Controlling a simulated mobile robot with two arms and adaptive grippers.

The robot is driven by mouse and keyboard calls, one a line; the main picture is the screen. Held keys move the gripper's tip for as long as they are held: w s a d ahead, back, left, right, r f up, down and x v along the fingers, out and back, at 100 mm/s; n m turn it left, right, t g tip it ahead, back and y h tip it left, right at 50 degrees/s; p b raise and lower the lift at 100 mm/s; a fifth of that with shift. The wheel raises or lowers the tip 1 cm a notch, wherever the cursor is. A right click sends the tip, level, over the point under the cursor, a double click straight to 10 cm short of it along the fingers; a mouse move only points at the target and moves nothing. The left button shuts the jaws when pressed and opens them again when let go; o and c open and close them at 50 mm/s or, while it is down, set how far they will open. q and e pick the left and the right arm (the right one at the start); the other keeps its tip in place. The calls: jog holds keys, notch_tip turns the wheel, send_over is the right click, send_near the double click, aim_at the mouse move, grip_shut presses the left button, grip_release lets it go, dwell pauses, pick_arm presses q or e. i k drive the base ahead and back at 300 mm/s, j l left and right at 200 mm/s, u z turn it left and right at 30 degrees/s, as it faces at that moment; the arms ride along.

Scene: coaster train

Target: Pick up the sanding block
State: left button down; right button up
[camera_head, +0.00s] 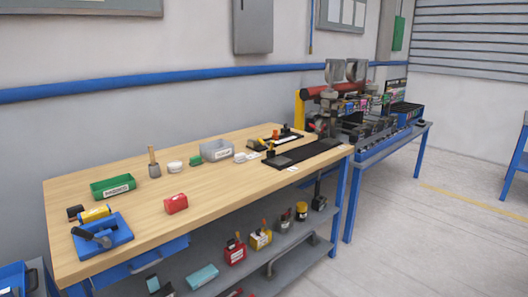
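I cannot tell for certain which thing is the sanding block. A small red block with a pale label (176,203) lies on the front part of the wooden workbench top (225,192). A small dark block (75,212) lies near the left end, beside a yellow cylinder (95,214). A teal block (201,277) lies on the lower shelf. Neither of my grippers shows in this view.
A blue fixture with a dark handle (102,238), a green bin (113,187), a wooden-handled brush (153,162) and a grey bin (215,150) stand on the bench. A second blue-legged table (392,142) with equipment adjoins at right. Floor is clear at right.

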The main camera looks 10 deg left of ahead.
aim_at(72, 212)
jog(key=u, duration=1.5)
jog(key=i+j+u, duration=0.1)
jog(key=i, duration=0.7)
